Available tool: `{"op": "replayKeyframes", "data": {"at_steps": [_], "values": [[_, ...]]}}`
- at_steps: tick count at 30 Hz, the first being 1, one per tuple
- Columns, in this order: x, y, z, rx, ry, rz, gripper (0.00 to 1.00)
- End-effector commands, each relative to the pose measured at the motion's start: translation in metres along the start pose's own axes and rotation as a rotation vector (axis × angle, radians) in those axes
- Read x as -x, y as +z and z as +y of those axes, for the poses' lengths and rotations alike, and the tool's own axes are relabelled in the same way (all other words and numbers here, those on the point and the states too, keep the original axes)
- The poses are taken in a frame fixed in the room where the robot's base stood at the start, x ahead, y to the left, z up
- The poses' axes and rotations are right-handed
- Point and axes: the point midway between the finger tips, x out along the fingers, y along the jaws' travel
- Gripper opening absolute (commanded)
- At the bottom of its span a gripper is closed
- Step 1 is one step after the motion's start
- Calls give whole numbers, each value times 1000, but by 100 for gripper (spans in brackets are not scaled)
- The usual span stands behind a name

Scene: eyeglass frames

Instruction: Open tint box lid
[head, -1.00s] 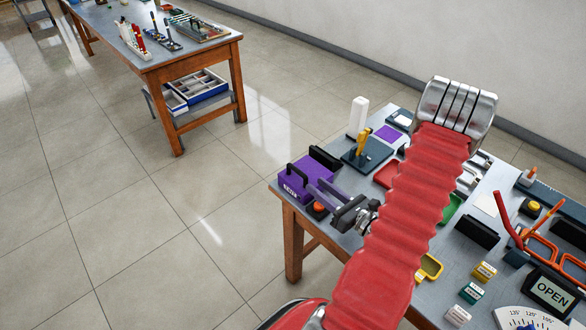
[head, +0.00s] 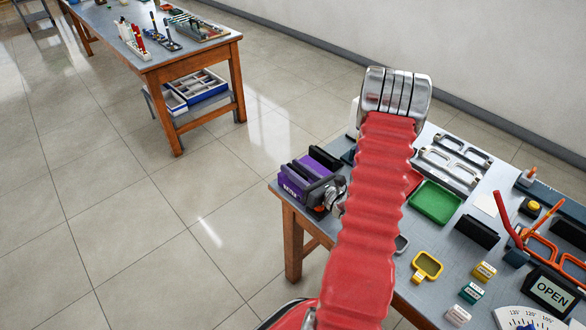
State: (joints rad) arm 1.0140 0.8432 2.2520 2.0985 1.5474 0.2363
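The tint box is a purple box (head: 292,187) with a pale label on its front, at the left corner of the near table. Its lid looks closed, though my gripper covers much of its top. My gripper (head: 308,174) is at the top of the box, reaching in from the right, with its fingers over the area of the dark handle. The fingers, handle and lid overlap in this view, so I cannot tell whether the fingers are apart or shut on the handle.
My red arm crosses the table's middle. A black block (head: 325,158) stands behind the box. The table's left edge is close to the box.

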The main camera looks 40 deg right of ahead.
Motion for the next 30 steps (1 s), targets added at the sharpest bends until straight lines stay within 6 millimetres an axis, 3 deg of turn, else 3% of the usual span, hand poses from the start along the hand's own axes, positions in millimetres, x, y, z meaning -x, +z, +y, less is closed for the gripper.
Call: {"op": "replayKeyframes", "data": {"at_steps": [11, 24, 30], "values": [[-6, 0, 0, 0, 0, 0, 31], [-6, 0, 1, 0, 1, 0, 2], [-6, 0, 1, -1, 2, 0, 0]]}}
